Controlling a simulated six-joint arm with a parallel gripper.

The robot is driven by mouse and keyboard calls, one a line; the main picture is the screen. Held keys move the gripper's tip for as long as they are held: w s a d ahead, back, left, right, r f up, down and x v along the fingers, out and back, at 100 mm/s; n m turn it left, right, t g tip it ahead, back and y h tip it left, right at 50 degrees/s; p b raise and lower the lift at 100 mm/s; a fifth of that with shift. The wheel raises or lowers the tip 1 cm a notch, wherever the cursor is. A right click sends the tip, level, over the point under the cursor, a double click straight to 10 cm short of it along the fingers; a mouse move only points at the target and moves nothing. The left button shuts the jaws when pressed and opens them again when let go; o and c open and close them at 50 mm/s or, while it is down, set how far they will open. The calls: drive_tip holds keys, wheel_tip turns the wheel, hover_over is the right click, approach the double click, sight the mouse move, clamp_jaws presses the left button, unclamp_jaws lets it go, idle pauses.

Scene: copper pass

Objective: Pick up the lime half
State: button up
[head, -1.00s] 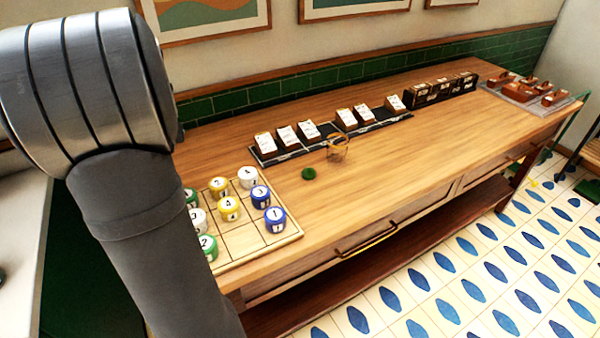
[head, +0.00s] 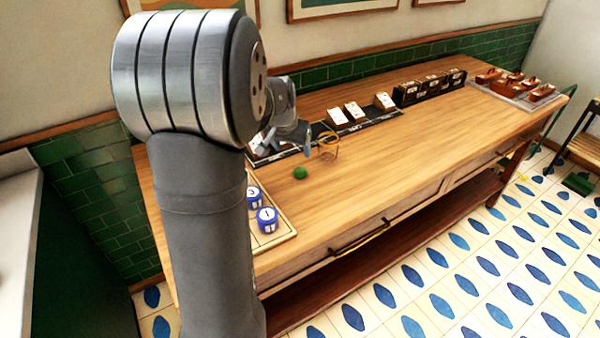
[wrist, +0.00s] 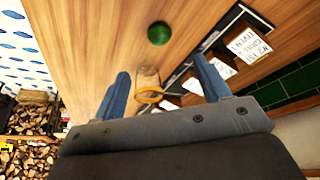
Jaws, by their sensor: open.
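The lime half (head: 300,173) is a small green round thing lying on the wooden counter, near the front end of the dark strip of cards. In the wrist view the lime half (wrist: 159,33) is at the top centre, ahead of the fingertips and apart from them. My gripper (wrist: 161,66) is open and empty, its two blue fingers spread wide. In the head view my gripper (head: 290,142) is above and behind the lime half, partly hidden by my arm.
A small gold-rimmed holder (head: 328,147) stands close to the lime half; it also shows between the fingers in the wrist view (wrist: 148,80). Card stands (head: 355,112) line the back. A board with blue-marked pieces (head: 267,220) is at front left, partly hidden. The counter right of the lime is clear.

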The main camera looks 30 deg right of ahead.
hover_over(299, 169)
drive_tip(key=s+a, duration=0.1)
drive_tip(key=a, duration=0.1)
drive_tip(key=f, duration=0.7)
drive_tip(key=shift+s+f, duration=0.2)
drive_tip(key=shift+x, duration=2.6)
drive_tip(key=shift+d, duration=0.2)
drive_tip(key=c, duration=0.8)
